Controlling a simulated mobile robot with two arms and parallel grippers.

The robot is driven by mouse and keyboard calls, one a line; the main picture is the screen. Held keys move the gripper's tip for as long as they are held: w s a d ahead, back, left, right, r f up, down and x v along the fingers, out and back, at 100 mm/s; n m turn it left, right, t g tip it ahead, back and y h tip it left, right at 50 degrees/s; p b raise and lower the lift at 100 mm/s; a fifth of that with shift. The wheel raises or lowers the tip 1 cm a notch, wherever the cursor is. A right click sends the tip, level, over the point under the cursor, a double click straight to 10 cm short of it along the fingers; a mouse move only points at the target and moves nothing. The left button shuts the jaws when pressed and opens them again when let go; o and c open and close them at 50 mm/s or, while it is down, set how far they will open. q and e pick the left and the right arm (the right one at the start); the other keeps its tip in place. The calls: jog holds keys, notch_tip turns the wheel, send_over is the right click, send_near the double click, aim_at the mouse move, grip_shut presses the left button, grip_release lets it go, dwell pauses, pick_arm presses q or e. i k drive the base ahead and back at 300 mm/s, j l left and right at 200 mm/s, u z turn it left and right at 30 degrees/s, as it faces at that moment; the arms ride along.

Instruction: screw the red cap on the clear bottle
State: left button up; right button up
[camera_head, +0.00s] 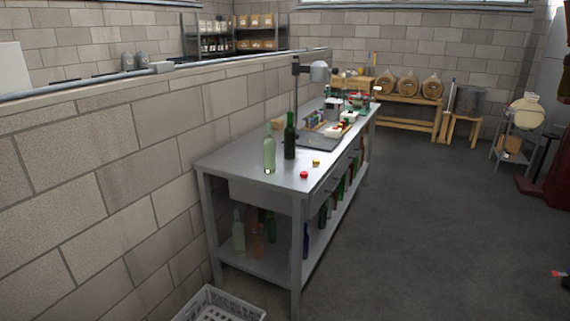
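The clear bottle (269,153), pale and slightly greenish, stands upright near the front end of the steel table (228,160). Its neck is too small in view to tell details. The red cap (304,175) lies on the tabletop to the right of the bottle, near the table's front corner, apart from the bottle.
A dark green bottle (290,140) stands beside the clear one. A yellow cap (316,163) and a small white thing (268,171) lie nearby. Bottles stand on the lower shelf. A grey crate (218,304) sits on the floor in front. The floor (430,230) to the right is open.

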aim_at(269, 142)
jog(key=i+l+u, duration=0.35)
jog(key=i+l, duration=0.45)
jog(key=i, duration=0.4)
jog(key=i+l+u, duration=0.4)
jog(key=i+l, duration=0.7)
